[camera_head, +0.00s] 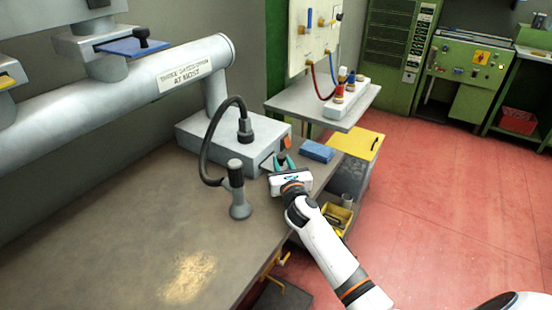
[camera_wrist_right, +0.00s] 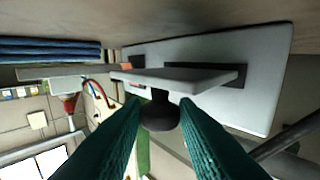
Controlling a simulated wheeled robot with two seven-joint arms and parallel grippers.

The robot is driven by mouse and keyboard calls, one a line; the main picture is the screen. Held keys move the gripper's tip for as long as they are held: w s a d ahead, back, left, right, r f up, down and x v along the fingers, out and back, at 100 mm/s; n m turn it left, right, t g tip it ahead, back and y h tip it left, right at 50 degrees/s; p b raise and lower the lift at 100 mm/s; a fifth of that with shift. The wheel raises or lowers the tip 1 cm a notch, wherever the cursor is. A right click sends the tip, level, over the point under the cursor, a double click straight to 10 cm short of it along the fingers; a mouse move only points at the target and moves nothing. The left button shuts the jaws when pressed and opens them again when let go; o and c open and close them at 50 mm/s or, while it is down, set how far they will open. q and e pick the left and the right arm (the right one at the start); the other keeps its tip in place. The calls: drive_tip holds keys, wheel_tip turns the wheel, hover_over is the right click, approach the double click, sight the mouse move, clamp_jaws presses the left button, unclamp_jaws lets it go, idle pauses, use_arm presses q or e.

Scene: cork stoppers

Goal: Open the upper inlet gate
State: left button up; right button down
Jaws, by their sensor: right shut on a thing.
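In the right wrist view a grey gate plate (camera_wrist_right: 185,78) sticks out of a dark slot in a pale panel (camera_wrist_right: 262,70). A black knob (camera_wrist_right: 160,112) is on the plate, and the teal fingers of my right gripper (camera_wrist_right: 158,128) are shut on it, one on each side. In the head view my right gripper (camera_head: 284,162) is at the front side of the grey box (camera_head: 205,133); the knob is hidden there. An orange part (camera_head: 287,143) shows on the box just above the fingers. My left gripper is out of view.
A blue block (camera_head: 318,151) lies right of the gripper. A black hose (camera_head: 211,130) loops from the box to a grey stand (camera_head: 239,205). A pipe labelled "three gates open at most" carries a blue gate plate (camera_head: 130,46) with a black knob. The front bench top (camera_head: 130,240) is clear.

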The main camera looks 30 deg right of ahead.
drive_tip(key=s, duration=0.1)
drive_tip(key=s+d, duration=0.1)
drive_tip(key=shift+s+d+p, duration=0.3)
drive_tip(key=shift+s, duration=0.05)
drive_tip(key=shift+w, duration=0.1)
drive_tip(key=c, duration=1.4)
unclamp_jaws()
drive_tip(key=shift+a, duration=0.1)
drive_tip(key=v, duration=1.2)
drive_tip(key=shift+b, duration=0.3)
